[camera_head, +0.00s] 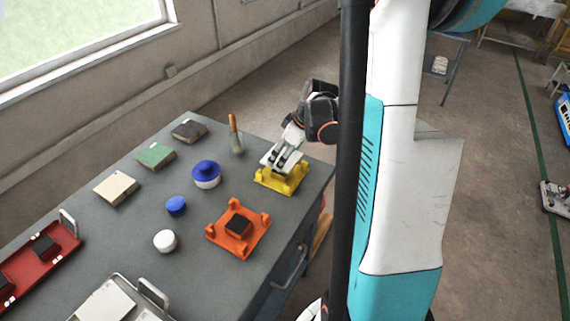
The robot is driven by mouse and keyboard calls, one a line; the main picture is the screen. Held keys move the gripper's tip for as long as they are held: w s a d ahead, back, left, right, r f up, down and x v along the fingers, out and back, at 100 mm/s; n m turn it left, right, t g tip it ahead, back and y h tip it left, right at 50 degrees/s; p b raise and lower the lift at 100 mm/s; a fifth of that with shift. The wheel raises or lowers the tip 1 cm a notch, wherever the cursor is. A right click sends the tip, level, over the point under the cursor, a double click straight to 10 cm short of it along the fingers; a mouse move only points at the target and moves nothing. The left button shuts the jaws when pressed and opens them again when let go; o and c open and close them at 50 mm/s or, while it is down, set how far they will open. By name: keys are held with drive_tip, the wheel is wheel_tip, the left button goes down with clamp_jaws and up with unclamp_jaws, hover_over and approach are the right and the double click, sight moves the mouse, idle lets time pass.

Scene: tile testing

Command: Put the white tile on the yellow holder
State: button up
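The yellow holder (268,183) stands at the right end of the grey table, near its edge. My gripper (281,163) is low over the holder, with its fingers pointing down at it. The fingers hide the middle of the holder. Whether they touch it, are open or shut, or have anything between them is too small to tell. A cream-white tile (115,188) lies flat on a block on the left side of the table, well away from my gripper. A flat white piece (104,303) lies in the metal tray at the bottom edge.
Green (156,155) and dark (189,130) tiles lie behind the cream one. An orange holder (252,243) with a black block stands in front of the yellow holder. Blue-and-white containers (206,174), a brush in a cup (236,138) and a red tray (62,257) also occupy the table.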

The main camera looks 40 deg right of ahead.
wheel_tip(320, 180, down, 4)
drive_tip(key=shift+b, duration=0.65)
drive_tip(key=shift+r, duration=0.1)
drive_tip(key=o, duration=1.2)
drive_tip(key=p+v, duration=0.4)
drive_tip(key=v, duration=0.8)
drive_tip(key=shift+d, duration=0.1)
